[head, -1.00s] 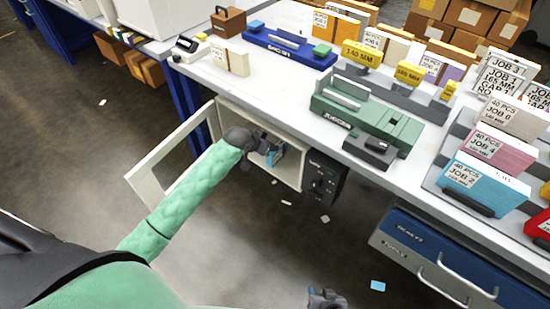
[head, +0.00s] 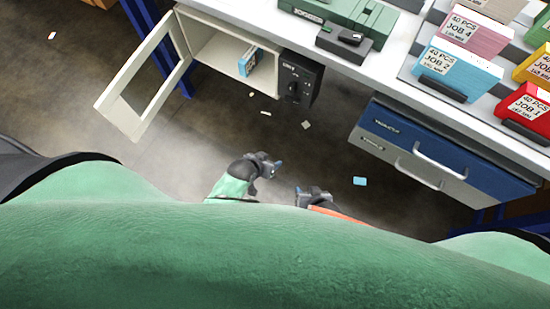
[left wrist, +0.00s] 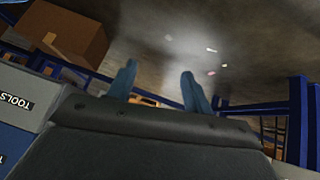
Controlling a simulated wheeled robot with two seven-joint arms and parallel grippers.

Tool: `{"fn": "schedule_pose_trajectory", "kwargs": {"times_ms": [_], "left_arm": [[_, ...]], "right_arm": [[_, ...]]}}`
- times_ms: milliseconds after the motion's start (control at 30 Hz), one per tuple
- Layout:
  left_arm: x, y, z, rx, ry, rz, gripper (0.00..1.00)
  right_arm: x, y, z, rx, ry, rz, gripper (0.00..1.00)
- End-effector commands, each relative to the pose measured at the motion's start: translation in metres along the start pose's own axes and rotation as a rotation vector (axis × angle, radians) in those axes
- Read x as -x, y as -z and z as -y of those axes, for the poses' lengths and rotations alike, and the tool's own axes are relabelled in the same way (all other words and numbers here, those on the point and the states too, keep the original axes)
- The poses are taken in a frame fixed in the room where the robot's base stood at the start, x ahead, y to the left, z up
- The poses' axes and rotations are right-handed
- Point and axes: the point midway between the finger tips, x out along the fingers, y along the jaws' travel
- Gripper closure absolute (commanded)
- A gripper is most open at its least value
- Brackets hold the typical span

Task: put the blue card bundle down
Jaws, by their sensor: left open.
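A small blue card bundle (head: 250,62) with a pale label stands inside the open white cabinet (head: 213,48) under the bench, near its right wall. My left gripper (head: 272,166) is outside the cabinet, below and in front of it, close to my body. In the left wrist view its two blue fingers (left wrist: 158,88) are apart with nothing between them. My right gripper (head: 312,192) is low beside the left one, partly hidden by my body; its fingers are too small to read. A larger blue block of cards marked JOB 2 (head: 458,70) stands in a rack on the bench.
The cabinet door (head: 146,82) hangs open to the left. A black box with a dial (head: 299,80) is right of the cabinet. A blue and grey drawer unit (head: 440,150) is at right. A blue card (head: 360,181) and several scraps lie on the floor.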

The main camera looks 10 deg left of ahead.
Motion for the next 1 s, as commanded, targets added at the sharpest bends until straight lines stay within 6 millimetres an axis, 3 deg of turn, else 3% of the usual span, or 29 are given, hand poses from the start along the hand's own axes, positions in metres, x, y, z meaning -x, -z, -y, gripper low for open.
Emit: {"fn": "schedule_pose_trajectory", "kwargs": {"times_ms": [33,100,300,1000], "left_arm": [[0.004,-0.02,-0.015,0.016,-0.005,0.01,0.49],[0.01,-0.039,-0.031,0.029,-0.008,0.015,0.49],[0.019,-0.068,-0.055,0.049,-0.009,0.025,0.49],[0.02,-0.074,-0.057,0.051,-0.009,0.041,0.49]], "right_arm": [[0.0,0.001,0.0,0.0,0.0,-0.001,0.64],[0.0,0.001,0.0,0.0,0.0,-0.001,0.64],[0.0,0.001,0.0,0.0,0.0,-0.001,0.64],[0.0,-0.003,-0.002,0.0,-0.002,0.015,0.64]]}}
